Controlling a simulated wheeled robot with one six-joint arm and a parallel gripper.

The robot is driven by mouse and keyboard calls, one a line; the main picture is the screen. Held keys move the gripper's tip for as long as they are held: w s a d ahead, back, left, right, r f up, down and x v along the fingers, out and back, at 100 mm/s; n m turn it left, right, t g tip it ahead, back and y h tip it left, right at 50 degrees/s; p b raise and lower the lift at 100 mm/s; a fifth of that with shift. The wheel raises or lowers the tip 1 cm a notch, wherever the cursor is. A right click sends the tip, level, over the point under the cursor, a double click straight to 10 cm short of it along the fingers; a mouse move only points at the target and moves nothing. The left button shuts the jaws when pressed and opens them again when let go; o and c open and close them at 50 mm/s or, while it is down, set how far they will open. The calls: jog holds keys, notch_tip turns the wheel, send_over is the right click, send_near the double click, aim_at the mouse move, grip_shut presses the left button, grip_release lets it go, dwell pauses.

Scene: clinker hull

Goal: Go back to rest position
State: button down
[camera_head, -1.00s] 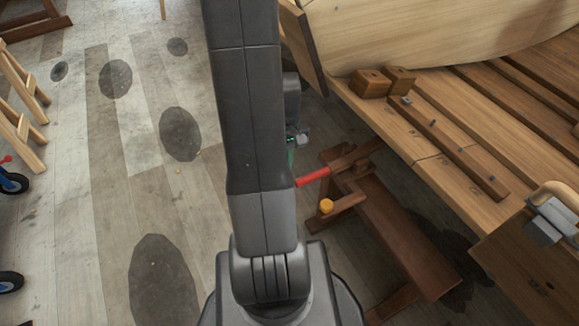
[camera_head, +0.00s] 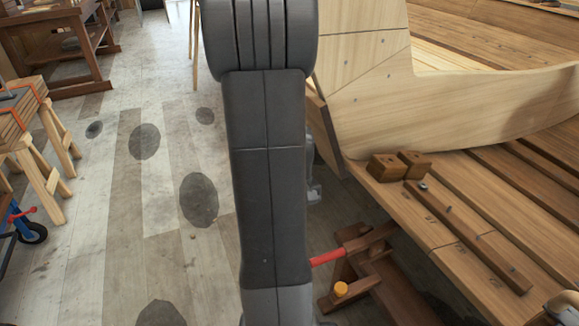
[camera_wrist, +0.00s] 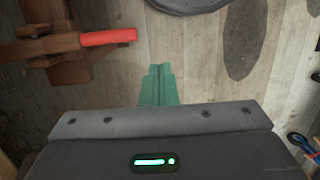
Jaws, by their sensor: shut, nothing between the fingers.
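My gripper (camera_wrist: 160,84) shows in the wrist view as two green fingers pressed together, with nothing between them. It hangs over the plank floor, apart from any object. In the head view my dark arm stands upright through the middle and the green fingers are hidden.
A wooden stand with a red handle (camera_head: 327,257) and an orange knob (camera_head: 341,289) is right of my arm; the red handle also shows in the wrist view (camera_wrist: 108,38). The pale hull (camera_head: 365,90) and a plank bench (camera_head: 440,235) fill the right. Sawhorses (camera_head: 45,140) stand left.

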notch_tip(320, 180, down, 13)
jog(key=s+d+b, duration=0.1)
jog(key=d+b, duration=0.2)
jog(key=b, duration=0.2)
jog(key=shift+s+r, duration=0.15)
jog(key=shift+s, duration=0.1)
jog(key=shift+s, duration=0.15)
